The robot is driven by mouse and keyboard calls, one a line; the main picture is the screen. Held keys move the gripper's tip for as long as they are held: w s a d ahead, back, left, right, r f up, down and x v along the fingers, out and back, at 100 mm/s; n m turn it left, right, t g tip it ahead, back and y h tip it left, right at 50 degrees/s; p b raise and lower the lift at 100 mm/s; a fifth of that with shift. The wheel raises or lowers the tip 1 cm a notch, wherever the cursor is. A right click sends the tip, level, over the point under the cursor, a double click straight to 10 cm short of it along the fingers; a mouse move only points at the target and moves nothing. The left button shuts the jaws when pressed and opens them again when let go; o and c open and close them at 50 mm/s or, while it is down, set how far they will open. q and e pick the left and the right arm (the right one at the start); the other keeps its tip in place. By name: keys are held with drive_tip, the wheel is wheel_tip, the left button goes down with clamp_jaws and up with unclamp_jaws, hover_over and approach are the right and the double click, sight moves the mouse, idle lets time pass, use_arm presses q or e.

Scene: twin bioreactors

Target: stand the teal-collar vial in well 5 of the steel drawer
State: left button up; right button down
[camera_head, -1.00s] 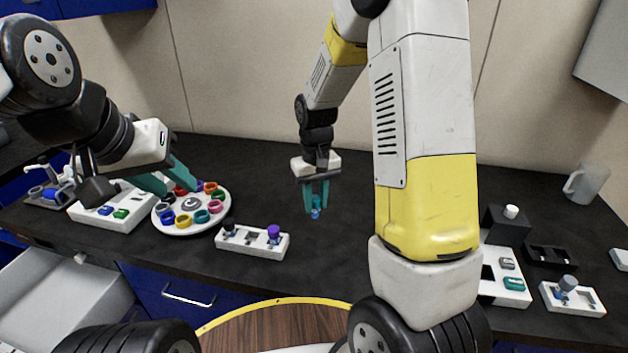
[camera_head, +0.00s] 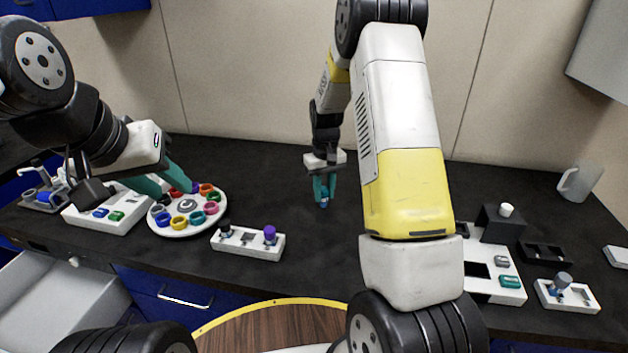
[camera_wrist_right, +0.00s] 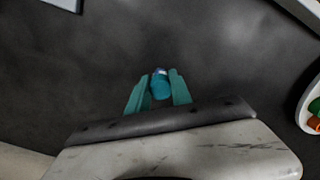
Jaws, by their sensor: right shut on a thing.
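My right gripper (camera_head: 324,196) is shut on the teal-collar vial (camera_head: 323,204) and holds it over the dark bench, right of the middle rack. In the right wrist view the vial (camera_wrist_right: 160,85) shows its teal collar between the two teal fingers (camera_wrist_right: 158,92). An open pale grey drawer (camera_head: 75,292) sticks out below the bench at the lower left. No numbered wells can be made out in it. My left gripper (camera_head: 166,181) is open, its fingers apart beside the round tray, with nothing seen between them.
A white round tray (camera_head: 189,231) holds several coloured rings. A white rack (camera_head: 264,249) carries a black-capped and a purple-capped vial. White and black units, a small rack (camera_head: 588,302) and a frosted mug (camera_head: 580,183) stand at the right. The bench behind the middle rack is clear.

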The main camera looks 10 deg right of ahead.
drive_tip(key=c, duration=1.6)
unclamp_jaws()
drive_tip(key=shift+f, duration=0.15)
drive_tip(key=o, duration=0.5)
drive_tip(key=shift+c, duration=0.2)
